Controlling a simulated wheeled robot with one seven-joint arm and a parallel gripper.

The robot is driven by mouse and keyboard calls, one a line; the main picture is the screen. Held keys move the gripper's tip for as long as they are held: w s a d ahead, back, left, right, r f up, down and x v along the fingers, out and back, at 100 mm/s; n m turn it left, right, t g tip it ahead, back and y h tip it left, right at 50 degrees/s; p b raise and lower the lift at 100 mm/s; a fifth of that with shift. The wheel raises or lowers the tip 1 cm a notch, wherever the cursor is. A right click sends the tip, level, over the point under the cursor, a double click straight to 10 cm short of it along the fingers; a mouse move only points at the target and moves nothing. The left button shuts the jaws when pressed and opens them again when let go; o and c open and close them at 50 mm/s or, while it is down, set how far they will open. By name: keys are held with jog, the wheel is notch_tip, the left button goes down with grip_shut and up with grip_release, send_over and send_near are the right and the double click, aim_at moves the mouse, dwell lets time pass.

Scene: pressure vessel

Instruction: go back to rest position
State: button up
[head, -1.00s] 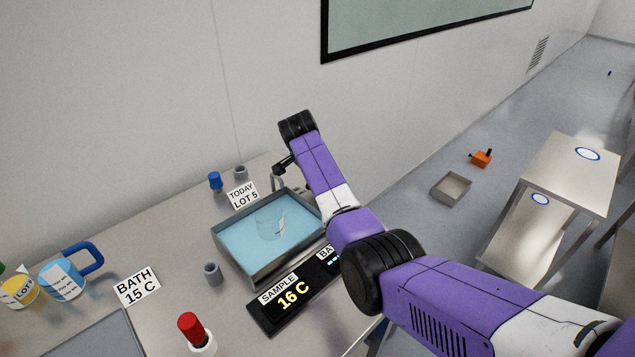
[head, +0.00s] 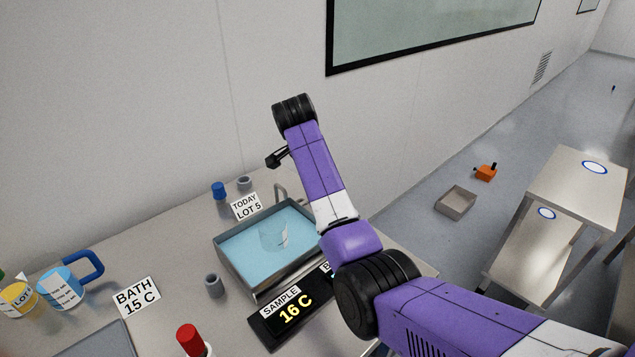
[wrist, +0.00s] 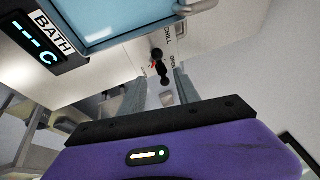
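My purple and white arm reaches from the lower right of the head view over the bench, with a black joint (head: 294,115) raised near the wall. In the wrist view my gripper (wrist: 158,92) has its two grey fingers apart, with nothing visible held between them. The gripper's fingers cannot be made out in the head view. The bath also shows in the wrist view (wrist: 110,22).
A display reading 16 C (head: 290,313) sits before the bath. A grey cup (head: 213,285), red-capped bottle (head: 190,340), blue-handled jug (head: 62,288) and yellow cup (head: 17,299) stand on the bench. A black lever (wrist: 160,66) shows beyond the fingers. A metal table (head: 575,190) stands right.

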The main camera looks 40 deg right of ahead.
dwell(0.3)
jog(key=w+r+n+t+h, duration=0.1)
jog(key=w+r+n+t, duration=0.45)
jog(key=w, duration=0.25)
jog(key=s+a+f+n+t+y, duration=0.1)
jog(key=s+a+f+n+t, duration=0.35)
jog(key=s+a, duration=0.4)
jog(key=s+a+f+n+t+y, duration=0.1)
jog(key=s+a+f+n+t, duration=0.4)
jog(key=s, duration=0.6)
jog(key=s+a+n+y, duration=0.1)
jog(key=s+a, duration=0.2)
jog(key=s, duration=0.9)
jog(key=s+a+n+g+y+b, duration=0.1)
jog(key=s+a, duration=0.3)
jog(key=s, duration=0.9)
jog(key=s+a+n+g+y+b, duration=0.1)
jog(key=s+a, duration=0.3)
jog(key=s, duration=0.8)
jog(key=shift+s, duration=0.3)
jog(key=shift+f, duration=0.1)
